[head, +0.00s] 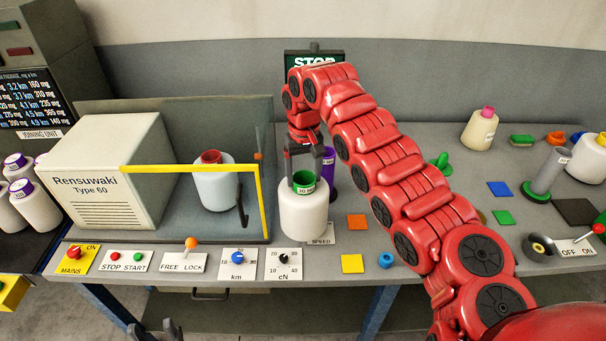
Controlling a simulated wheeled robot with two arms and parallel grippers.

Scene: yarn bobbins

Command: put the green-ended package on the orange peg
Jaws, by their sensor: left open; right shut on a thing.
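The green-ended package (303,216) is a white bobbin with a green ring at its top. It is upright above the front part of the table, before a purple peg (330,165). My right gripper (304,168) is shut on its green end from above. I cannot tell whether its base touches the table. My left gripper (155,332) is open and empty at the bottom edge, below the table front. I cannot make out an orange peg for certain; my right arm hides part of the table. A small orange piece (556,138) lies at the back right.
The Rensuwaki box (105,185) and a yellow-framed guard with a red-ended package (215,185) stand left. Switches and knobs line the front edge. A green peg (441,163) stands behind my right arm. Coloured squares and a grey peg (550,175) are on the right.

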